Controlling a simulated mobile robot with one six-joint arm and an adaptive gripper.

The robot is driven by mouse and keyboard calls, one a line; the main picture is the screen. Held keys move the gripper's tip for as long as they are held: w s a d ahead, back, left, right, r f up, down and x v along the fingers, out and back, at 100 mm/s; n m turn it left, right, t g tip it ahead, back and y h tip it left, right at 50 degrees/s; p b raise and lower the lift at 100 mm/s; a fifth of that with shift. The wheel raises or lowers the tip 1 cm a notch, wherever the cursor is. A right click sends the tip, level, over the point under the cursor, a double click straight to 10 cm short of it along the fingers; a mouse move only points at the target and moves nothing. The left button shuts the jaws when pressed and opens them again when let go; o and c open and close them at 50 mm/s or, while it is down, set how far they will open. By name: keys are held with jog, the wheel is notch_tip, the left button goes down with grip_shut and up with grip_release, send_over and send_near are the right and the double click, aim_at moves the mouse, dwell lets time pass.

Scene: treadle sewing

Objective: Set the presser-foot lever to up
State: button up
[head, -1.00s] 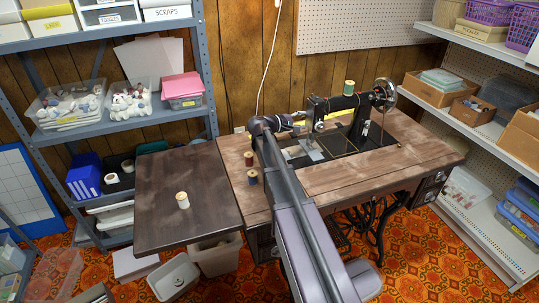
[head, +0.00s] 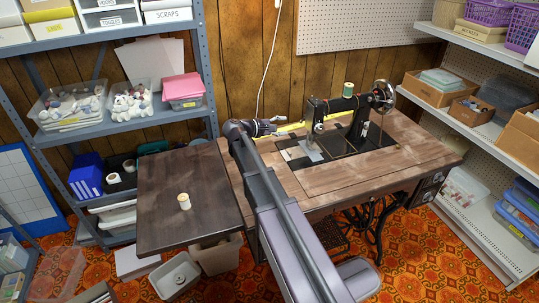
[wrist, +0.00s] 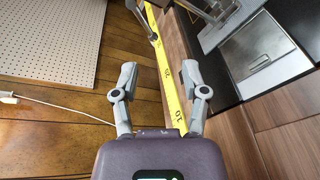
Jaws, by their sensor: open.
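The black sewing machine (head: 345,104) stands on the wooden treadle table (head: 368,172), its needle end on the left. In the head view the presser-foot lever is too small or hidden to make out. The wrist view shows part of the machine's metal needle end (wrist: 213,12) at the top; I cannot tell the lever's position there. My gripper (head: 277,125) is left of the needle end, at the back of the table and apart from the machine. In the wrist view my gripper (wrist: 158,78) has its fingers spread, with nothing between them.
A yellow tape measure (wrist: 172,98) lies along the table's back, below my gripper in the wrist view. A green spool (head: 349,88) tops the machine. A cream spool (head: 184,201) stands on the dark side table (head: 160,222). A pegboard (head: 350,22) hangs behind.

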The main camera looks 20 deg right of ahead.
jog(key=s+a+r+m+g+y+p, duration=0.1)
jog(key=s+a+m+y+p, duration=0.1)
jog(key=s+a+y+p, duration=0.2)
jog(key=s+a+r+m+y+p, duration=0.2)
jog(key=s+a+y+p, duration=0.1)
jog(key=s+p, duration=0.5)
jog(key=s+a+r+m+g+y+p, duration=0.1)
jog(key=s+a+r+m+y+p, duration=0.1)
jog(key=s+p, duration=0.5)
jog(key=s+a+m+y, duration=0.1)
jog(key=a+y, duration=0.1)
jog(key=y, duration=0.1)
jog(key=shift+s+a+g+y, duration=0.3)
jog(key=shift+s+y, duration=0.1)
jog(key=shift+c, duration=0.2)
dwell(0.4)
jog(key=s+a+y, duration=0.1)
jog(key=s+a, duration=0.1)
jog(key=s+a+m+y, duration=0.1)
jog(key=shift+s+f+y, duration=0.25)
jog(key=shift+s+y, duration=0.05)
jog(key=shift+s, duration=0.1)
